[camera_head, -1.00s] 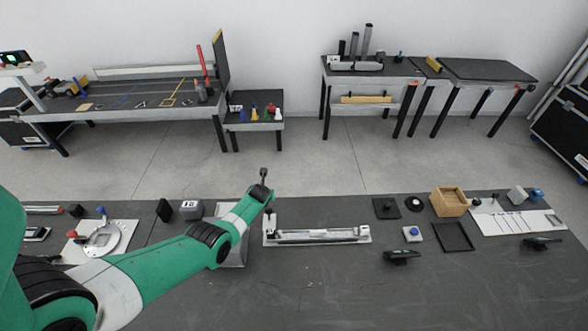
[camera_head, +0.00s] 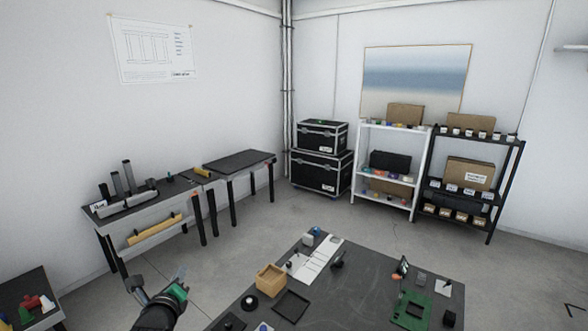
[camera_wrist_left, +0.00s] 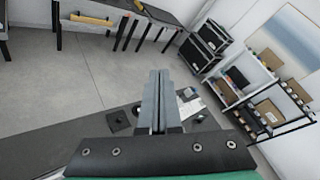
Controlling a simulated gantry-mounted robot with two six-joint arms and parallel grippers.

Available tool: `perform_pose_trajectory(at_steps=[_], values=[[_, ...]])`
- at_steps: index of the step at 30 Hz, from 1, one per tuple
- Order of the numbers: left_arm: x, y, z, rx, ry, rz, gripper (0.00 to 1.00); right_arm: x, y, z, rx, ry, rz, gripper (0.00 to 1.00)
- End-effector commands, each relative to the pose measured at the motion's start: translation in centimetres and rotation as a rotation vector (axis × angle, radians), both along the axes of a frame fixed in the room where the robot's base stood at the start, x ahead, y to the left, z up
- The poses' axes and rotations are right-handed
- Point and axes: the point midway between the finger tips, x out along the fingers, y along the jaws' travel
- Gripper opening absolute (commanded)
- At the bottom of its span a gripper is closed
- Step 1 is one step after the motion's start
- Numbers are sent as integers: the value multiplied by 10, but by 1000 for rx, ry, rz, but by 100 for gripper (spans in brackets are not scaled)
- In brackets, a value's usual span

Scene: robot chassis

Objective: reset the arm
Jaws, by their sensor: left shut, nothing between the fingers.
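My left arm, green and dark, comes in at the lower left of the head view. Its gripper (camera_head: 181,272) is raised beside the left end of the near dark table (camera_head: 345,300), over the floor. In the left wrist view its two grey fingers (camera_wrist_left: 158,76) are together with nothing between them. They point out over the table and the floor beyond. My right gripper is in neither view.
The near table carries a wooden box (camera_head: 271,280), a black frame (camera_head: 291,305), a white sheet (camera_head: 318,259) and a green board (camera_head: 412,309). Benches (camera_head: 240,162), black cases (camera_head: 321,172) and shelves (camera_head: 388,170) stand behind. Open floor lies between.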

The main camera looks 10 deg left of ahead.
Motion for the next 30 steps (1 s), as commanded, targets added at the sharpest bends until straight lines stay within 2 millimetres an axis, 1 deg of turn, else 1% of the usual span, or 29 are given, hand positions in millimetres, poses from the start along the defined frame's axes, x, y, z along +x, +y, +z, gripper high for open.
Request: perform_pose_trajectory(at_steps=[1, 2, 3, 5, 6, 8, 9, 11, 12, 14, 15, 16, 17, 18, 19, 21, 23, 24, 25, 27, 30], values=[[6, -25, 46, -49, -102, -29, 0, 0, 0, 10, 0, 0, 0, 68], [7, -39, 70, -90, -163, -45, 0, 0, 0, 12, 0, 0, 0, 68], [7, -57, 100, -146, -243, -68, 0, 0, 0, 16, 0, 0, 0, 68], [3, -84, 146, -244, -363, -109, 0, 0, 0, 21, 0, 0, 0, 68], [-2, -101, 177, -316, -445, -140, 0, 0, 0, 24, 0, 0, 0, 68], [-16, -127, 222, -440, -566, -197, 0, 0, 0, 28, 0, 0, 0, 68], [-27, -143, 252, -531, -644, -238, 0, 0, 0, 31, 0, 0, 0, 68], [-49, -166, 294, -683, -757, -310, 0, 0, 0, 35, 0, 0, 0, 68], [-67, -180, 322, -796, -829, -365, 0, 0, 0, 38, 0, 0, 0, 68], [-99, -198, 361, -984, -932, -460, 0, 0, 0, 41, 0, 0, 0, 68], [-124, -208, 384, -1125, -992, -532, 0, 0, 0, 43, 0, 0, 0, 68], [-144, -214, 401, -1241, -1033, -591, 0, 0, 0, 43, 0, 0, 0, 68], [-165, -218, 415, -1366, -1069, -655, 0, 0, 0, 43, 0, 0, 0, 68], [-191, -219, 428, -1530, -1100, -735, 0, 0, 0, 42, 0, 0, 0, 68], [-208, -220, 436, -1647, -1107, -788, 0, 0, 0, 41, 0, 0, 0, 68], [-234, -223, 445, -1903, -1083, -888, 0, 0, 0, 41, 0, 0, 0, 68], [-242, -225, 447, -2088, -1034, -930, 0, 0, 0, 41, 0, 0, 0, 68], [-241, -226, 446, -2191, -997, -933, 0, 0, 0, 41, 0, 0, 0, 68], [-239, -226, 445, -2254, -973, -932, 0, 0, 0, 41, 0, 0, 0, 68], [-239, -226, 445, -2356, -941, -933, 0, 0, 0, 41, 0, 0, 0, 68], [-238, -226, 445, -2416, -920, -934, 0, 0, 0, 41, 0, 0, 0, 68]])
